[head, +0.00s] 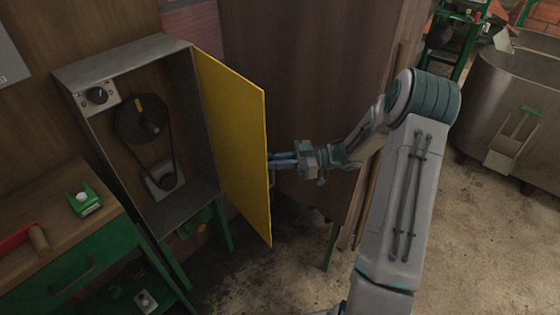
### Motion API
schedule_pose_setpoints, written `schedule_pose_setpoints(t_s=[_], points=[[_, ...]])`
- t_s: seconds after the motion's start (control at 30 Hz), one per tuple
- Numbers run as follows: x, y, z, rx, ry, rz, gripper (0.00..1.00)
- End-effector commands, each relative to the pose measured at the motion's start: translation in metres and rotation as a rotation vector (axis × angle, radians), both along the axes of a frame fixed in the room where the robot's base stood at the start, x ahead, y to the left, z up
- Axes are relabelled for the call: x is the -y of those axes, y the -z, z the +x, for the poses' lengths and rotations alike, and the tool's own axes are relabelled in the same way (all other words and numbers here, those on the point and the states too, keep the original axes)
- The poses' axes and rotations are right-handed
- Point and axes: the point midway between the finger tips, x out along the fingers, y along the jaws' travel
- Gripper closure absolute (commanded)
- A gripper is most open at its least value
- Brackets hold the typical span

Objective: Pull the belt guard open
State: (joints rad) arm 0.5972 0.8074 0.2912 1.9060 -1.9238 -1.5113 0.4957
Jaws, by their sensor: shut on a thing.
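The yellow belt guard (232,135) is a tall hinged panel on the right side of a grey metal cabinet (120,54). It stands swung out, so the inside of the cabinet is exposed. A dark pulley (142,119) with a belt running down to a smaller lower wheel shows inside. My gripper (277,161) is at the guard's free right edge, around mid-height, and is shut on it there. The exact grip point, likely at a handle on the far face, is mostly hidden by the panel.
A green workbench (110,232) with a wooden top carries a green switch box (84,200) and a red tool (18,240) at left. A brown wooden panel (300,70) stands behind my arm. A large metal tank (510,95) is at right; the floor before it is clear.

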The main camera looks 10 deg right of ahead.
Motion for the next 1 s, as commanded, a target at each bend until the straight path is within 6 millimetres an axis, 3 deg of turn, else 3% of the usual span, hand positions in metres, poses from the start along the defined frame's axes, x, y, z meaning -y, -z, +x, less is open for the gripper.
schedule_pose_setpoints(t_s=[0.07,0.1,1.0], points=[[-0.005,-0.004,0.006,0.010,0.007,0.004,1.00],[-0.005,-0.003,0.006,0.010,0.007,0.003,0.82],[0.005,-0.002,0.001,0.004,0.029,0.005,0.82]])
